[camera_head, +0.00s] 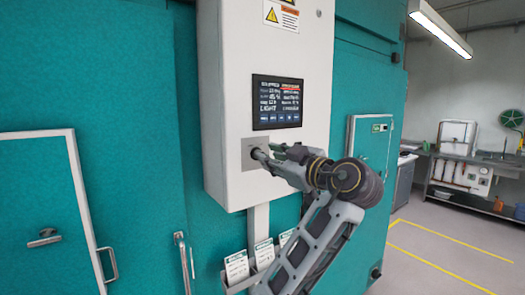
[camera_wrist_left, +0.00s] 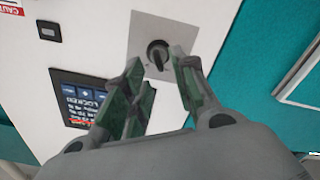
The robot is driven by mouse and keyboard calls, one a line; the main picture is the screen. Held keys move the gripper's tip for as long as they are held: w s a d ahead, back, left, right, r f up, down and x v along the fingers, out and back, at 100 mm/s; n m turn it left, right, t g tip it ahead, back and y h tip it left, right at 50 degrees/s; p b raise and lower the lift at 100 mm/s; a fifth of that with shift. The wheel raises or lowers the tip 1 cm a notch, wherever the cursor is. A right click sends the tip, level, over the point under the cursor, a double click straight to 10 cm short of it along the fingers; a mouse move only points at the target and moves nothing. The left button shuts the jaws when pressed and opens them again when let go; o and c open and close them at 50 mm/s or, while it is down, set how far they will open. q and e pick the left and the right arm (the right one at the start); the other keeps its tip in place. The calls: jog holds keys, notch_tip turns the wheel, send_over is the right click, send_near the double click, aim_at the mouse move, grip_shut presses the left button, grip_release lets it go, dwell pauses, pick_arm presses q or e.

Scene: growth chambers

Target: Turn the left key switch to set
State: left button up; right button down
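The key switch (camera_wrist_left: 158,54) is a round black knob on a grey metal plate (camera_wrist_left: 150,25) in the left wrist view. In the head view the plate (camera_head: 229,158) sits below the screen on the white control box, and my fingers cover most of the switch. My left gripper (camera_head: 266,151) is at the plate. In the left wrist view its two greenish fingers (camera_wrist_left: 156,68) are apart, with the knob showing between and just past their tips. I cannot tell whether a finger touches it. My right gripper is not in view.
The white box (camera_head: 222,90) carries a dark screen (camera_head: 277,102) just above the switch. Below are card holders (camera_head: 237,268). Teal chamber walls with a door (camera_head: 45,215) flank the box. Open floor (camera_head: 450,250) with yellow lines lies to the right.

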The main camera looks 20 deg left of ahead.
pick_arm(q)
jog(key=shift+p+x, duration=0.7)
jog(key=shift+x, duration=1.7)
grip_shut()
